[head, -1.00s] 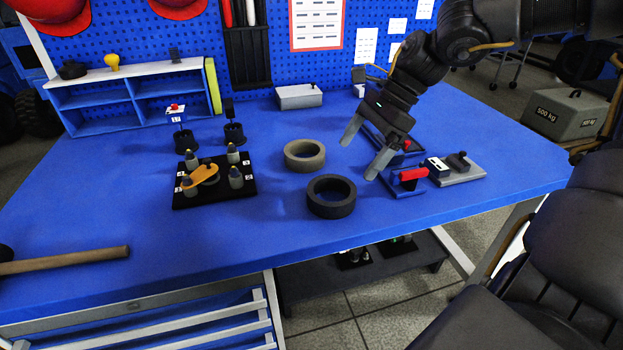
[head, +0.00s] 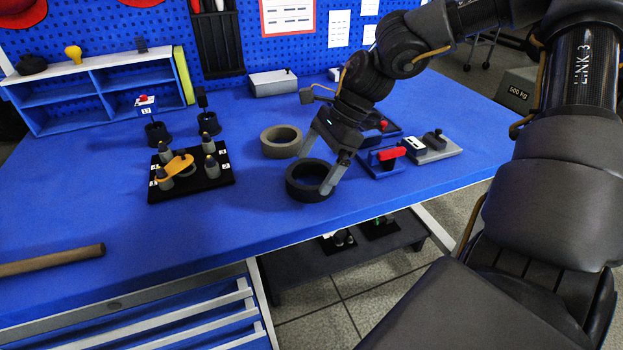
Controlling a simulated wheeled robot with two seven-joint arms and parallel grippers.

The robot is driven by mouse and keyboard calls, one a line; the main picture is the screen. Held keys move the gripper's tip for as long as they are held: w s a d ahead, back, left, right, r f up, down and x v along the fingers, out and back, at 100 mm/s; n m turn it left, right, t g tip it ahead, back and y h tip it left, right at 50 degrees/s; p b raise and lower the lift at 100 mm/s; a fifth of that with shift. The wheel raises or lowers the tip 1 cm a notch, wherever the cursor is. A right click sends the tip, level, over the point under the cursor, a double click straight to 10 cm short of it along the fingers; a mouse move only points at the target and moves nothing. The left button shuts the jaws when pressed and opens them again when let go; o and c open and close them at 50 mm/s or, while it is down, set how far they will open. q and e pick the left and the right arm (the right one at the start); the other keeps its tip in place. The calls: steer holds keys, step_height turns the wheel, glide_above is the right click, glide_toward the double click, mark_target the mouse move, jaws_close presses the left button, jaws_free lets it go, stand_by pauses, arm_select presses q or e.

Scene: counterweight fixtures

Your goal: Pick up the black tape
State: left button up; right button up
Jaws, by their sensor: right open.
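The black tape (head: 294,190) is a dark ring lying flat on the blue table, right of centre in the head view. My right gripper (head: 317,172) is open and empty. It reaches down from the upper right, one finger over the far side of the black tape and the other in front of its right side. I cannot tell whether the fingers touch it. A grey-brown tape ring (head: 281,151) lies just behind the black tape. My left gripper is not in view.
A black board with several pegs (head: 215,180) stands to the left. Switch fixtures with a red handle (head: 391,154) sit right of the gripper. A wooden handle (head: 60,262) lies at the front left. The table's front edge (head: 240,242) is near, and the front middle is clear.

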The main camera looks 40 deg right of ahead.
steer(key=shift+x, duration=1.15)
steer(key=shift+a+f, duration=0.1)
steer(key=shift+f, duration=0.05)
steer(key=c, duration=0.6)
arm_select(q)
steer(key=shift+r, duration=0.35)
arm_select(e)
steer(key=shift+r, duration=0.5)
step_height(320, 180, up, 3)
steer(key=shift+f, duration=0.2)
steer(key=s+r, duration=0.2)
steer(key=s+r+p, duration=0.1)
steer(key=s+r, duration=0.1)
steer(key=r, duration=0.1)
steer(key=shift+s+r, duration=0.3)
steer(key=shift+s, duration=0.05)
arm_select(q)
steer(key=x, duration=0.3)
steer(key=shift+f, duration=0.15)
arm_select(e)
steer(key=s+r, duration=0.1)
steer(key=s, duration=0.2)
steer(key=s+r, duration=0.1)
steer(key=s, duration=0.2)
steer(key=s+d+r, duration=0.1)
steer(key=s, duration=0.2)
steer(key=shift+s+r, duration=0.15)
steer(key=shift+r, duration=0.25)
